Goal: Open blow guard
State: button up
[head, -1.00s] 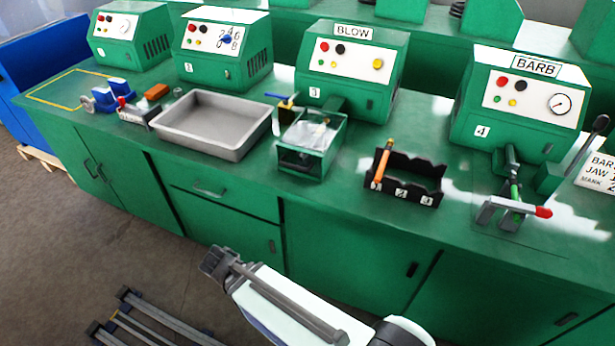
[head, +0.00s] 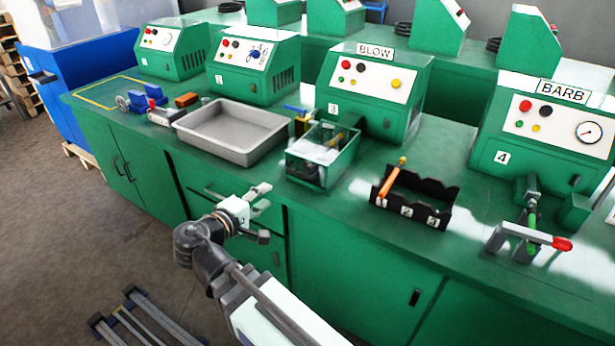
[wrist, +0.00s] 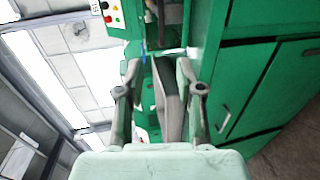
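The blow guard (head: 330,137) is a clear-topped cover on a small green box in front of the machine labelled BLOW (head: 375,87). It looks closed, and a dark handle (head: 303,168) shows on the front of the box. My gripper (head: 262,213) is in front of the bench, left of the guard and lower, apart from it. Its two fingers are spread with nothing held. In the wrist view my gripper (wrist: 160,85) also shows open, with the grey tray (wrist: 171,105) seen beyond and between the fingers.
The grey tray (head: 265,148) lies on the bench left of the guard. A blue-handled valve (head: 297,109) stands beside the guard box. Drawer handles stick out from the bench front near my gripper.

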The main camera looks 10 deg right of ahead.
aim_at(297, 174)
jog(key=p+x, duration=0.1)
jog(key=x, duration=1.6)
jog(key=shift+w+f, duration=0.1)
jog(key=shift+w, duration=0.05)
grip_shut()
